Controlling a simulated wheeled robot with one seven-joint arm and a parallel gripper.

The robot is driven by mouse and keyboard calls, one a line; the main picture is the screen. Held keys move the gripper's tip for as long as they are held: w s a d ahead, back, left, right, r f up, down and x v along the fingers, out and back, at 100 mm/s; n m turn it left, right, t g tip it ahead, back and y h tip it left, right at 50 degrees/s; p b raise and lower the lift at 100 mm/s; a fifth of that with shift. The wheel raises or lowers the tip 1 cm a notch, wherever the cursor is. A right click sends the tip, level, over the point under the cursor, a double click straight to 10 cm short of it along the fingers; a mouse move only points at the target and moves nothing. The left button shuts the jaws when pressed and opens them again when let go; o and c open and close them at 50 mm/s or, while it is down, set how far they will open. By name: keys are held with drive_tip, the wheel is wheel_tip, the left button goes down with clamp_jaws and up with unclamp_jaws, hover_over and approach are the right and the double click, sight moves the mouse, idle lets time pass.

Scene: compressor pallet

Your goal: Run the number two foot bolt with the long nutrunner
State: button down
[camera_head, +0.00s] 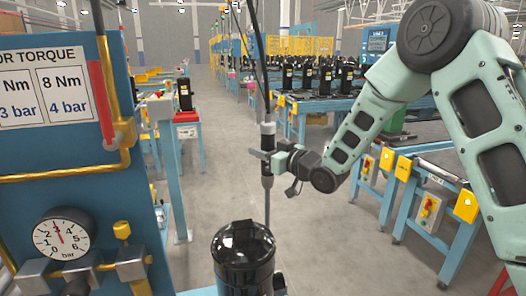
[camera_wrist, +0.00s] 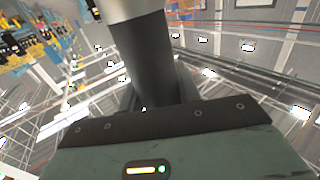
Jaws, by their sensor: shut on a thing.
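The long nutrunner (camera_head: 267,180) hangs upright from a dark cable, with a dark body, a pale band and a long thin shaft pointing down. My gripper (camera_head: 268,160) is shut on its body from the right. In the wrist view the nutrunner's dark barrel (camera_wrist: 148,62) rises from behind my gripper's edge, with a pale collar at the top. A black compressor (camera_head: 245,262) stands below at the bottom of the head view. The shaft's lower end is beside the compressor's upper right edge; I cannot tell whether it touches anything. The foot bolts are hidden.
A blue panel (camera_head: 150,200) at the left carries a torque chart (camera_head: 52,90), yellow pipes and a pressure gauge (camera_head: 62,238) with its needle near 3 bar. Grey floor (camera_head: 330,235) is clear right of the compressor.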

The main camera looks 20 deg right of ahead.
sight(263, 137)
drive_tip(key=shift+f+b, duration=0.7)
drive_tip(key=shift+f, duration=0.1)
idle(1.8)
drive_tip(key=shift+r, duration=0.1)
drive_tip(key=shift+r+p, duration=1.4)
drive_tip(key=shift+r, duration=1.25)
